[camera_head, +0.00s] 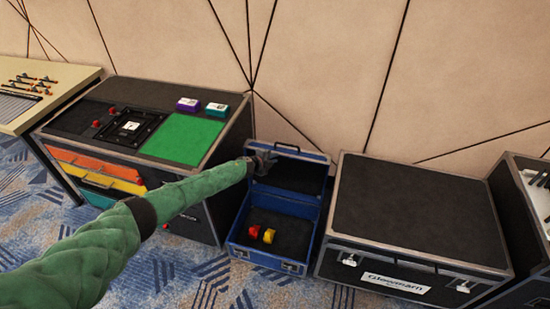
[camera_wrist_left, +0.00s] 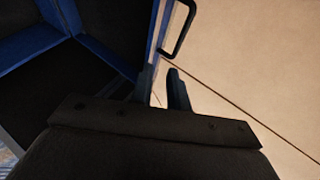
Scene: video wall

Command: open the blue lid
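The blue case (camera_head: 230,240) stands on the carpet in the middle of the head view. Its blue lid (camera_head: 322,158) is raised, standing up steeply at the back with its dark inner side facing me. A handle (camera_head: 287,147) is at the lid's top edge. My left gripper (camera_head: 265,160) is at the lid's upper left corner. In the left wrist view its two fingers (camera_wrist_left: 162,90) are apart with wall showing between them, close to the lid's edge (camera_wrist_left: 157,35). Whether they touch the lid I cannot tell. My right gripper is not in view.
A red and a yellow piece (camera_head: 268,236) lie inside the case. A black case (camera_head: 415,205) stands close on the right. A case with coloured drawers (camera_head: 100,170) and a green panel stands on the left. The wall (camera_head: 330,60) is behind.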

